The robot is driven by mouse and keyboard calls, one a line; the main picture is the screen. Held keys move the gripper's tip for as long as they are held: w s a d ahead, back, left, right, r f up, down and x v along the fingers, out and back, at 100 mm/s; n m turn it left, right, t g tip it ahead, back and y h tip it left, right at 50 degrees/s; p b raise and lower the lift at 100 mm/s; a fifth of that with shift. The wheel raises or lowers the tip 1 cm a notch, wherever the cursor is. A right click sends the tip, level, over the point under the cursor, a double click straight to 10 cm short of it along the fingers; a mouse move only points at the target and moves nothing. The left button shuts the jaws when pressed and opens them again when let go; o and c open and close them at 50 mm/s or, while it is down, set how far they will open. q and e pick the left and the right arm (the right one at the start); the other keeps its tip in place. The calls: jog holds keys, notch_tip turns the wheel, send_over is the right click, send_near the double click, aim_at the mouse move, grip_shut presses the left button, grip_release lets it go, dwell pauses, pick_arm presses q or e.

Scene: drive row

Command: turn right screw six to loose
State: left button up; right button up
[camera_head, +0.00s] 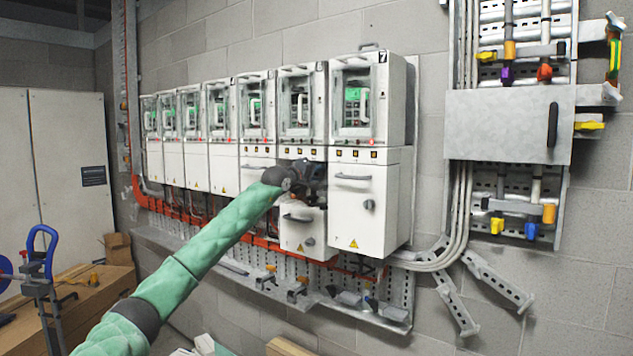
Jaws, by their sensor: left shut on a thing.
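Drive six (301,128) is the white unit just left of the drive marked 7. Its lower cover (298,233) sits dropped below the upper housing, leaving an opening between them. My left gripper (314,182), dark and small in view, is at the right part of this opening. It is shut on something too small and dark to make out. Right screw six is hidden or too small to tell apart from the gripper. My green-sleeved left arm (190,270) reaches up from the lower left. My right gripper is not in view.
Drive seven (365,205) stands close on the right with its lower cover closed. Several more drives line up to the left. A metal shelf (345,312) runs below. A grey panel (508,125) hangs at the right. A blue-handled tool stand (45,265) is at the left.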

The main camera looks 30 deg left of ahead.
pick_arm(q)
jog(key=shift+f+n+b, duration=0.15)
jog(key=shift+n+b, duration=0.6)
jog(key=shift+n, duration=0.15)
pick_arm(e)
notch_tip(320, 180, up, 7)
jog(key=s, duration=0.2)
pick_arm(q)
jog(key=shift+n+b, duration=0.5)
jog(key=n+b, duration=0.5)
jog(key=n, duration=0.3)
jog(key=n+b, duration=0.1)
jog(key=n, duration=0.2)
jog(key=shift+f, duration=0.1)
jog(key=n+b, duration=0.1)
jog(key=n, duration=0.2)
jog(key=shift+n+b, duration=0.35)
jog(key=shift+n, duration=1.25)
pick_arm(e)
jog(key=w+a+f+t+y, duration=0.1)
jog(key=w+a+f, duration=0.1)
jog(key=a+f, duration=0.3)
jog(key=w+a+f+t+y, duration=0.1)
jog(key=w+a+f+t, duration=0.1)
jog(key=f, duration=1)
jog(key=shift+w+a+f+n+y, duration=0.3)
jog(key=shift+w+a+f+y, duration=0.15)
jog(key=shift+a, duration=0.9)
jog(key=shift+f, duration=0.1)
